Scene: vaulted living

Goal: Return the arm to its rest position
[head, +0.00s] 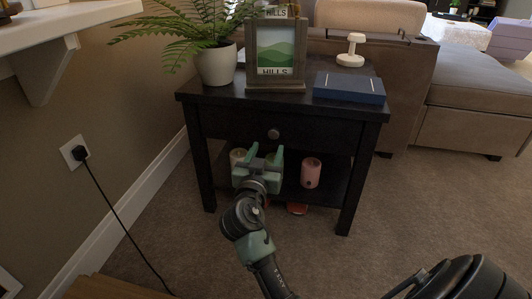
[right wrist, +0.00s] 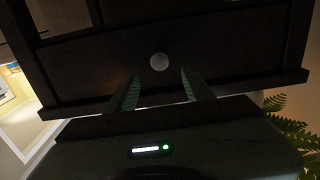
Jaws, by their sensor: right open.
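My right arm reaches forward from the bottom of the head view. Its green and black right gripper (head: 263,156) is in front of the dark side table (head: 226,125), below the drawer knob (head: 273,134) and before the open shelf. The two fingers are apart with nothing between them. In the right wrist view the fingers of the right gripper (right wrist: 160,94) are spread, with the round drawer knob (right wrist: 159,62) seen beyond the gap between them. I cannot tell whether the gripper touches the table. My left gripper is not in view.
On the table stand a potted fern (head: 215,62), a picture frame (head: 275,50) and a blue box (head: 349,88). A pink cup (head: 311,172) is on the lower shelf. A red object (head: 297,208) lies low beneath. Carpet (head: 420,220) is open at right; a cord (head: 118,225) hangs left.

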